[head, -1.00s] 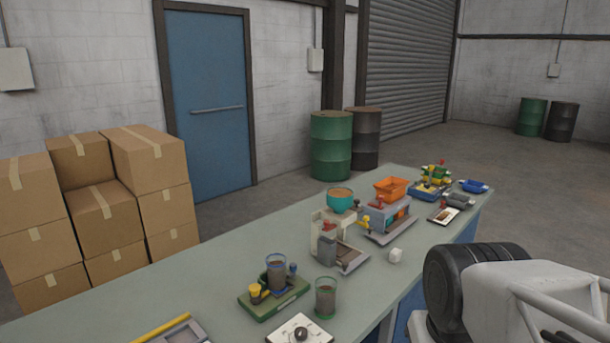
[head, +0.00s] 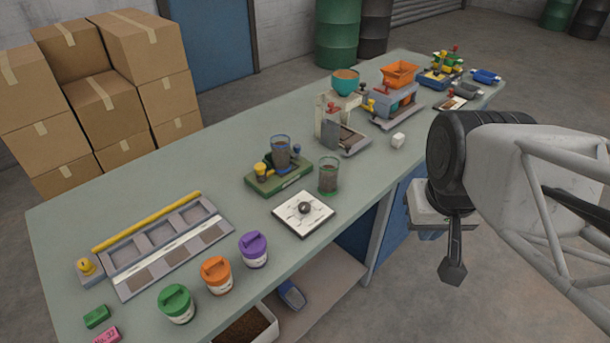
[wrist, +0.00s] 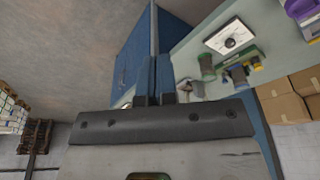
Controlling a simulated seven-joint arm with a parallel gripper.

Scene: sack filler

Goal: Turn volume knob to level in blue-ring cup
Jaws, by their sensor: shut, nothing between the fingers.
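A dark round knob (head: 304,208) sits on a square white plate (head: 290,220) with markings, lying on the bench. The knob also shows in the wrist view (wrist: 230,43). Its pointer setting is too small to read. The blue-ring cup (head: 280,152), with dark fill inside, stands on a green base (head: 282,183) behind the plate. A green-ring cup (head: 328,175) with dark fill stands on the bench to its right. My gripper (wrist: 154,99) is shut and empty. In the head view it hangs right of the bench, apart from the knob and cups.
Green (head: 176,304), orange (head: 216,275) and purple (head: 254,250) lidded tubs line the front edge. A grey sectioned tray (head: 160,236) lies left. Bench surface (head: 215,160) behind the tray is clear.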

